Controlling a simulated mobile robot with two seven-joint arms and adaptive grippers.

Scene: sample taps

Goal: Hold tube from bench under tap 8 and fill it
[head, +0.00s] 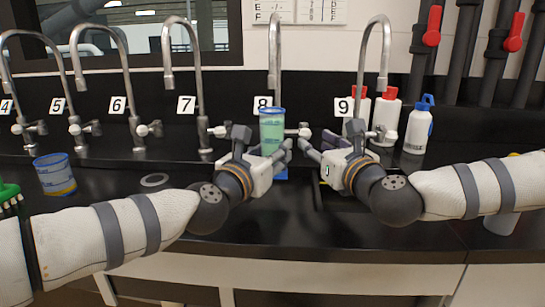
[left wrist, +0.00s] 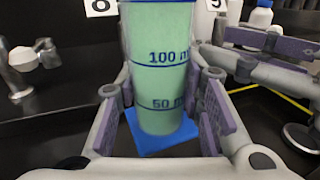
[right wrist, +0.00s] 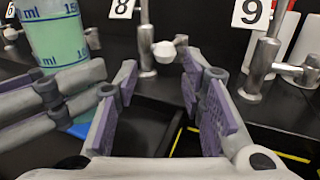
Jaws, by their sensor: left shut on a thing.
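The clear tube (head: 272,130) has blue markings, a blue foot and green liquid inside. It stands upright under the spout of tap 8 (head: 274,55). The left wrist view shows the tube (left wrist: 160,75) with liquid above its 100 mark; the right wrist view shows the tube (right wrist: 58,40) with liquid near the 150 mark. My left gripper (head: 277,158) is shut around its lower part. My right gripper (head: 312,150) is open and empty, right of the tube and near the tap 8 knob (right wrist: 165,51). I cannot tell whether a stream runs.
Taps 7 (head: 196,85) and 9 (head: 362,75) stand either side. A blue-rimmed beaker (head: 55,177) with yellowish liquid stands at left. White bottles (head: 386,115) with red caps and one with a blue cap (head: 418,128) stand at right. A dark sink lies below the grippers.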

